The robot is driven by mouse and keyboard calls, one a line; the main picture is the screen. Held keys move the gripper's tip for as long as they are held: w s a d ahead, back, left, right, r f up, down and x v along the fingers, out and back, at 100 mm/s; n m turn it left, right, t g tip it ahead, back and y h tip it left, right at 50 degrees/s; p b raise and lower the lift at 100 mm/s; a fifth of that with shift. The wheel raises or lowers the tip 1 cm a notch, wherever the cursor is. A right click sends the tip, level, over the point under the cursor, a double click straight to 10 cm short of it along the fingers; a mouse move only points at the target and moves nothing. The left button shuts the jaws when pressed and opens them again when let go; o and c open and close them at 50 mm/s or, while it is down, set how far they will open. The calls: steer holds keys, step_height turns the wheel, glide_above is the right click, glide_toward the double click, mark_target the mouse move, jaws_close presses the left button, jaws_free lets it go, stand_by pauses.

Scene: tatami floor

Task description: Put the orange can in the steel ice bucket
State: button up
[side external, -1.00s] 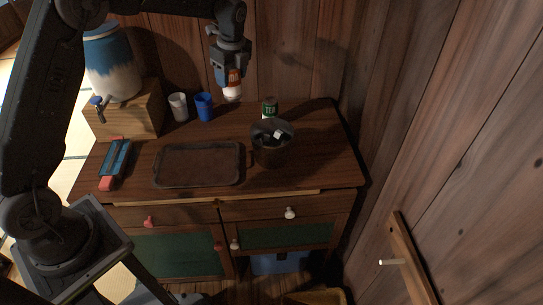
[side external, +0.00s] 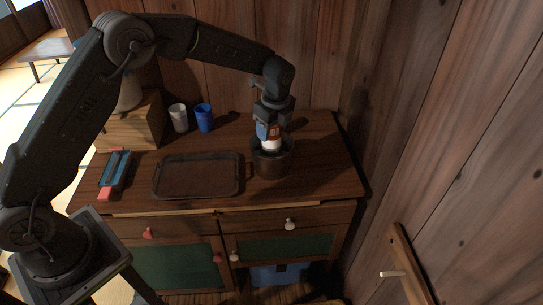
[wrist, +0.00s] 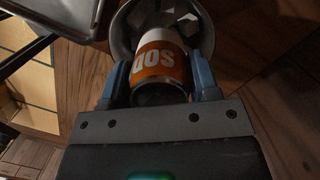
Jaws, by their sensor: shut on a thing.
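The orange can (wrist: 160,67), with a white end and white lettering, is between my gripper's blue fingers in the wrist view. My gripper (side external: 268,137) is shut on it and points down. In the side view the can's white lower end (side external: 271,145) is at the mouth of the steel ice bucket (side external: 272,165), which stands on the cabinet top. In the wrist view the bucket's rim (wrist: 121,30) shows around the can's far end. How deep the can sits, and whether it touches the bucket, I cannot tell.
A dark tray (side external: 198,192) lies left of the bucket. A white cup (side external: 179,118) and a blue cup (side external: 204,118) stand behind it. A wooden box (side external: 131,125) and a blue-red object (side external: 115,172) are farther left. The wooden wall is close behind.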

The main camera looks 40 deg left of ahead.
mark_target(271, 148)
steer(key=shift+f, duration=3.55)
steer(key=shift+f, duration=0.1)
steer(key=o, duration=0.8)
steer(key=shift+c, duration=0.2)
steer(key=r, duration=0.4)
steer(key=d+r, duration=0.1)
steer(key=r, duration=0.7)
steer(key=shift+s+d+r, duration=0.1)
steer(key=shift+d, duration=0.25)
